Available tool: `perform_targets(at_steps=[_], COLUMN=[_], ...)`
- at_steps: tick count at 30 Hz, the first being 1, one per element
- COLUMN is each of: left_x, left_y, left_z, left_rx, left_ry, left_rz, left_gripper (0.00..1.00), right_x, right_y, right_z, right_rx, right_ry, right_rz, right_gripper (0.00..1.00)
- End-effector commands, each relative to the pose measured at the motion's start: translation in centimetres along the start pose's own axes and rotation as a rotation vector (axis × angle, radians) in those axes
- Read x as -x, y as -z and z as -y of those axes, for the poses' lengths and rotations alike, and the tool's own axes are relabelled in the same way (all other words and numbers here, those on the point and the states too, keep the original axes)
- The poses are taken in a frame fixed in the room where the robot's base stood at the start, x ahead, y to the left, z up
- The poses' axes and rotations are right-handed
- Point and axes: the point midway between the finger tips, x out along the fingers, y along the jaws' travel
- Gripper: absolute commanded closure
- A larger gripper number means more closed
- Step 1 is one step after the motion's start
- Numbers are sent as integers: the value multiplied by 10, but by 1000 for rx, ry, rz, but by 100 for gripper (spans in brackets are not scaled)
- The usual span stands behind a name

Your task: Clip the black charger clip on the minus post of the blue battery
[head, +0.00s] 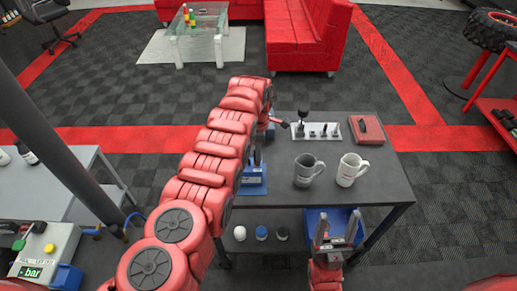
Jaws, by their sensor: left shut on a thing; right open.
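The blue battery (256,184) stands on the dark table, left of the mugs, partly covered by my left arm. My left arm reaches over the table and bends down at the wrist. My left gripper (258,154) is at the battery's top, mostly hidden by the arm, and shut on a small dark thing, apparently the black charger clip. Whether the clip touches a post cannot be told, and the minus post cannot be made out. My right gripper (336,229) is open and empty, pointing up in front of the table's near edge.
A grey mug (306,171) and a white mug (350,170) stand right of the battery. A blue bin (353,218) and several small containers sit on the lower shelf.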

Motion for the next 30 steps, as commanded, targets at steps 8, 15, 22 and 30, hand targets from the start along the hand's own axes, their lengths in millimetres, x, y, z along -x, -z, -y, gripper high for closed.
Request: perform_targets(at_steps=[8, 15, 22, 30], left_x=[-3, -3, -1, -1], left_y=[-1, -2, -2, -2], left_z=[-1, -2, -2, -2], left_rx=[0, 0, 0, 0], left_ry=[0, -1, -1, 0], left_rz=[0, 0, 0, 0], left_gripper=[100, 100, 100, 100], right_x=[8, 18, 18, 17], right_y=[-1, -3, -3, -3], right_z=[0, 1, 1, 1], right_rx=[0, 0, 0, 0], right_ry=[0, 0, 0, 0], right_rz=[0, 0, 0, 0], right_gripper=[37, 37, 37, 37])
